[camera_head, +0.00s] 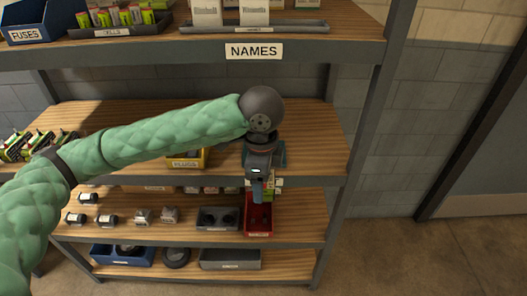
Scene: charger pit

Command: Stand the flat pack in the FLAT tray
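My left arm reaches in from the left, and my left gripper (258,190) points down in front of the middle shelf's right end. Its fingers overlap in this view, so I cannot tell if they are open or shut. A small green and white item (277,183) shows just beside the fingers; I cannot tell whether it is the flat pack or whether the gripper touches it. A teal-grey tray-like piece (281,153) shows partly behind the wrist on the middle shelf; its label is hidden. No FLAT label is readable. My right gripper is not in view.
A red bin (259,228) sits below the gripper on the lower shelf, beside a dark tray (218,218). A yellow bin (187,162) stands on the middle shelf, partly behind my arm. The right shelf post (364,125) is close. Clear floor (385,255) lies right.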

